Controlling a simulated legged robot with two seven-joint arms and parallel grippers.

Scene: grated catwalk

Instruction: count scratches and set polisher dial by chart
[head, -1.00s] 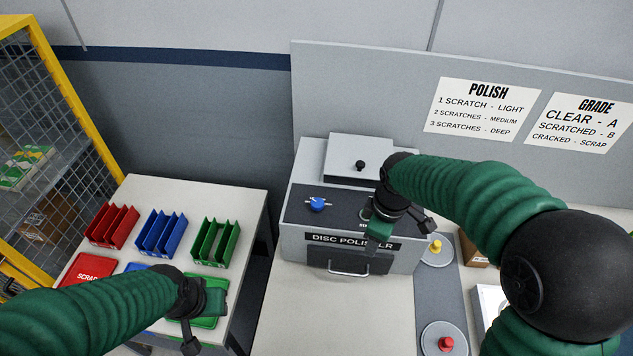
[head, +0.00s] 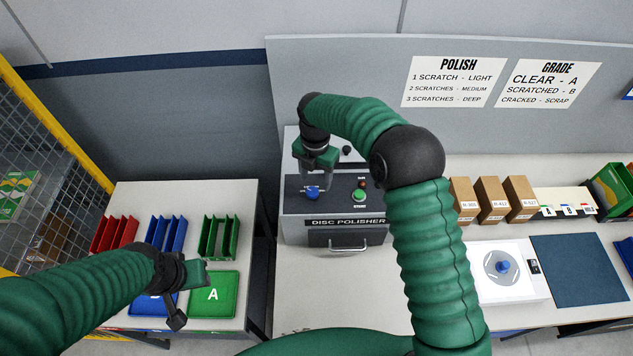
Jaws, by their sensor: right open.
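The grey disc polisher (head: 297,232) stands on the bench in the middle. Its blue dial (head: 312,194) is on the top panel at the left, and its pointer setting is hidden. My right gripper (head: 314,184) is open and points down right over the dial; I cannot tell whether it touches. The polish chart (head: 453,82) on the wall reads 1 scratch light, 2 scratches medium, 3 scratches deep. A disc (head: 503,267) with a blue hub lies on a white device at the right; its scratches are too small to count. My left gripper (head: 187,290) hangs over the side table.
A green start button (head: 359,196) and a red-brown lamp sit right of the dial. Red, blue and green racks stand on the left table behind the green A tray (head: 213,296). Brown boxes (head: 489,200), a dark mat (head: 577,270) and a grade chart (head: 548,84) are at right.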

